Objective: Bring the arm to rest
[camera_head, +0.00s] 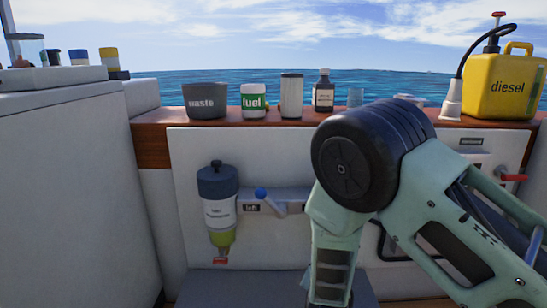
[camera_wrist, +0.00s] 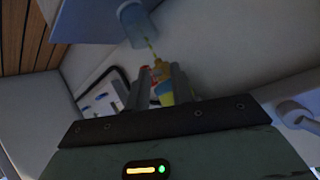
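My arm crosses the right of the head view, and its end there hides my gripper. In the wrist view my gripper (camera_wrist: 160,78) shows two dark fingers with a gap between them. A small orange, yellow and teal item (camera_wrist: 162,82) shows in that gap. I cannot tell whether the fingers grip it or it lies beyond them. A thin pale line runs from it up to a bluish cylinder (camera_wrist: 135,24).
A ledge (camera_head: 150,146) carries a waste bin (camera_head: 205,103), a fuel can (camera_head: 254,103), a pale cylinder (camera_head: 291,97), a brown bottle (camera_head: 323,94) and a yellow diesel canister (camera_head: 505,88). A fuel filter (camera_head: 218,205) and a blue-handled valve (camera_head: 268,198) are on the panel below.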

